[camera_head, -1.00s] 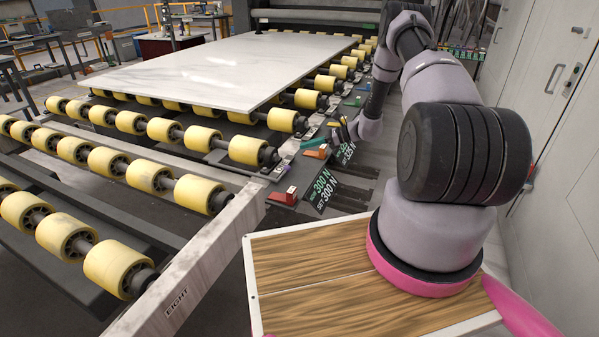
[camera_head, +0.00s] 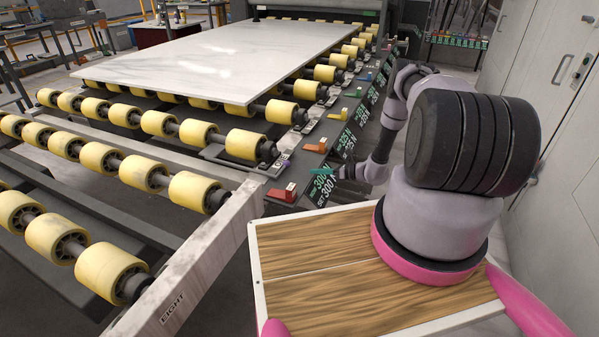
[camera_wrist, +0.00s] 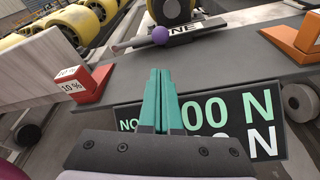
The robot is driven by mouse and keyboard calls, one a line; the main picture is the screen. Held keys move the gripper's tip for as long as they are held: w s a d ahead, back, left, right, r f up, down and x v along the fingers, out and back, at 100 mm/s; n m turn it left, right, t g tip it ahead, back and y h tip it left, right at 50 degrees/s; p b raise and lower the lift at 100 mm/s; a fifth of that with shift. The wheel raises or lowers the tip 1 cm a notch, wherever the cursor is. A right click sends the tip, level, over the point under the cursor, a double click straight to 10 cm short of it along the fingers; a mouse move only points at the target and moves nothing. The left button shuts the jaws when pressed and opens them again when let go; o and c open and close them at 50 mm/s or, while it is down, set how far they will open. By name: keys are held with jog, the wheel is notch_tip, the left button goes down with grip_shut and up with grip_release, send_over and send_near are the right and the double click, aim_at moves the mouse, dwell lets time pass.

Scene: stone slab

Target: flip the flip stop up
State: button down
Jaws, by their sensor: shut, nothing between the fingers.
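A thin metal bar with a purple ball knob (camera_wrist: 160,35) lies low across the dark rail beside a yellow roller in the wrist view. I take it for the flip stop. A label ending in "NE" is just behind the knob. In the head view the small purple knob (camera_head: 284,157) shows near the nearest roller's end. My gripper (camera_wrist: 160,72) has teal fingers pressed together, empty, pointing towards the knob with a gap between. In the head view my gripper (camera_head: 318,171) is over the near end of the rail, right of the knob.
A red wedge marked 10 % (camera_wrist: 82,84) stands left of my fingers, and an orange wedge (camera_wrist: 300,38) at the right. A "300 N" display (camera_wrist: 235,112) lies under the fingers. A white slab (camera_head: 220,60) rests on yellow rollers. Grey cabinets (camera_head: 555,130) line the right side.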

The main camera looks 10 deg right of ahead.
aim_at(295, 175)
jog(key=x, duration=0.9)
jog(key=shift+w+a, duration=0.2)
jog(key=shift+a, duration=0.15)
jog(key=shift+r+n, duration=0.25)
jog(key=shift+n, duration=0.05)
